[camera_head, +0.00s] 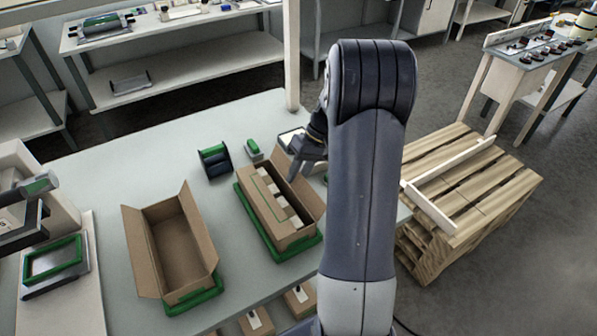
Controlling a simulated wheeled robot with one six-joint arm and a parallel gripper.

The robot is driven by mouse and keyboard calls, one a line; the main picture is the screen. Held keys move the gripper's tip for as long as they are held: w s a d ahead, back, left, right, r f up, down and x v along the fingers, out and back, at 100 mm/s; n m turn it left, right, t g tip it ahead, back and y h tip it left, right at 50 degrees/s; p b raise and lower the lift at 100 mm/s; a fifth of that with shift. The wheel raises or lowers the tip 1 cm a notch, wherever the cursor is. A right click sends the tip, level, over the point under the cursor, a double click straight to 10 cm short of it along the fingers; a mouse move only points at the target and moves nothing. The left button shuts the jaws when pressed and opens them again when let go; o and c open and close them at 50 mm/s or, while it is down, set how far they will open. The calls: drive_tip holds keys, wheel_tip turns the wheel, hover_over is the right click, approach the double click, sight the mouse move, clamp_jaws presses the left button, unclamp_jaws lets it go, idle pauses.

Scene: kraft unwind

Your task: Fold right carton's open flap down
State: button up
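The right carton (272,222) is a brown cardboard box on a green-rimmed base (284,254) on the table. One long flap (305,196) stands open on its right side, leaning outward. Its left part looks covered by a brown panel with a green line, and a row of pale blocks (291,212) shows beside it. My gripper (295,170) is dark and reaches down at the carton's far end, close to the top of the open flap. I cannot tell whether it touches the flap or whether its fingers are apart. My arm hides the area right of the carton.
An open, empty-looking left carton (180,250) stands on another green base (193,300). A wooden pallet stack (470,190) stands right of the table (100,190).

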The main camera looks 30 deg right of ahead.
drive_tip(key=shift+f, duration=0.1)
clamp_jaws()
